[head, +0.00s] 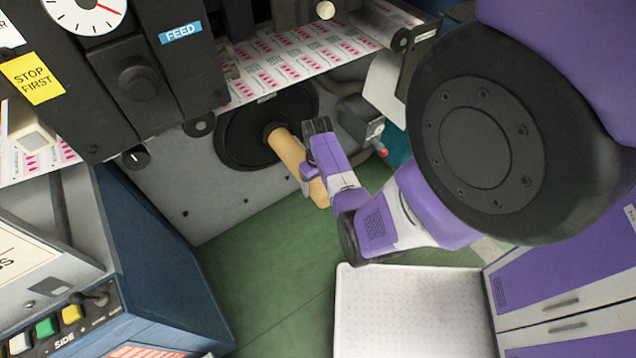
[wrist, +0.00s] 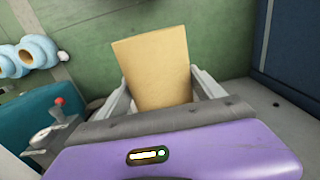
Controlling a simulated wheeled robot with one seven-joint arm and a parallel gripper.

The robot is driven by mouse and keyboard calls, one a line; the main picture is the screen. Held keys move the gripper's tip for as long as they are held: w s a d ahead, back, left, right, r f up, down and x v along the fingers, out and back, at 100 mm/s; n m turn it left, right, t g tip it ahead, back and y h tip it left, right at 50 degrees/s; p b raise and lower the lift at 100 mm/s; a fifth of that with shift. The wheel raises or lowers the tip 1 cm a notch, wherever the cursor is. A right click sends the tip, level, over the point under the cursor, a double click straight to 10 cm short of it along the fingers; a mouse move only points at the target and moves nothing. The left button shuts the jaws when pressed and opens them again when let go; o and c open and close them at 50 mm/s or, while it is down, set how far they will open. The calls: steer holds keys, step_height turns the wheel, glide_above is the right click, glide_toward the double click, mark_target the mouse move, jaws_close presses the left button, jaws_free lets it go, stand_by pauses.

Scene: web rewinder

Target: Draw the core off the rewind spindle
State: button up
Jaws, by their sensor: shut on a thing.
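The core (head: 288,149) is a tan cardboard tube in the head view. Its far end is at the rewind spindle (head: 269,129) in the middle of a round black disc (head: 235,139), and its near end points down and right. How much of the spindle is inside the core is hidden. My gripper (head: 312,172) is shut on the core near its outer end, with a finger across the tube. In the wrist view the core (wrist: 155,72) stands between the two pale fingers of my gripper (wrist: 160,92).
A printed label web (head: 300,62) runs above the disc. A grey device with a red knob (head: 384,152) sits right of the disc; the knob (wrist: 59,101) also shows in the wrist view. A blue cabinet (head: 150,260) stands left. Green floor (head: 265,270) is open below the core.

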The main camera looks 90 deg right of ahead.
steer(key=shift+r, duration=0.1)
steer(key=shift+s+a+r+p, duration=0.15)
steer(key=shift+s+a+p, duration=0.35)
steer(key=shift+a+p, duration=0.25)
steer(key=s+a+p, duration=1.1)
steer(key=s+a, duration=0.5)
steer(key=a, duration=0.4)
steer(key=shift+s+a+f+p, duration=0.2)
steer(key=shift+s+a+p, duration=0.1)
stand_by(0.4)
